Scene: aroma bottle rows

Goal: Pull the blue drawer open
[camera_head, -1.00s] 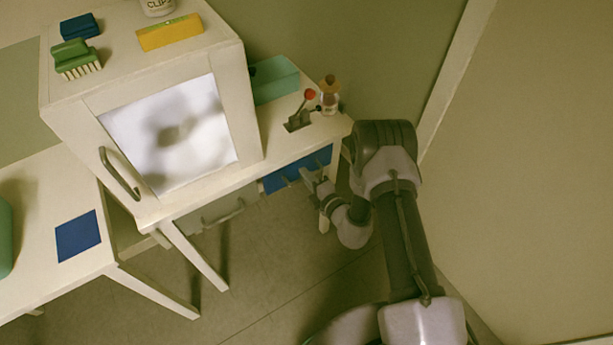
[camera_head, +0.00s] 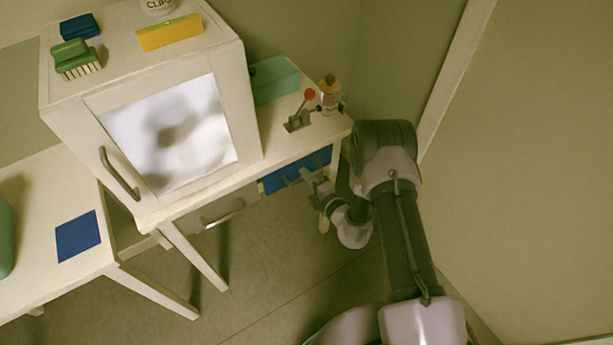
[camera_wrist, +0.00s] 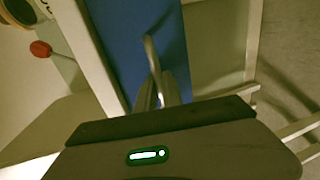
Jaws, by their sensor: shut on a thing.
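The blue drawer (camera_head: 284,178) sits under the white table top at the right end of the desk, right of a pale drawer. In the wrist view its blue front (camera_wrist: 135,42) fills the upper middle, with a grey bar handle (camera_wrist: 152,55) standing out from it. My gripper (camera_head: 308,176) is at the drawer front, reaching in from the right. In the wrist view my gripper's fingers (camera_wrist: 158,92) are shut on the handle's near end. The drawer front looks about level with the table edge; a small gap is hard to tell.
A white cabinet (camera_head: 75,112) with a frosted door stands on the desk to the left. A red-topped stick in a holder (camera_head: 298,122), a small bottle (camera_head: 329,90) and a teal box (camera_head: 274,80) stand above the drawer. A wall is close on the right.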

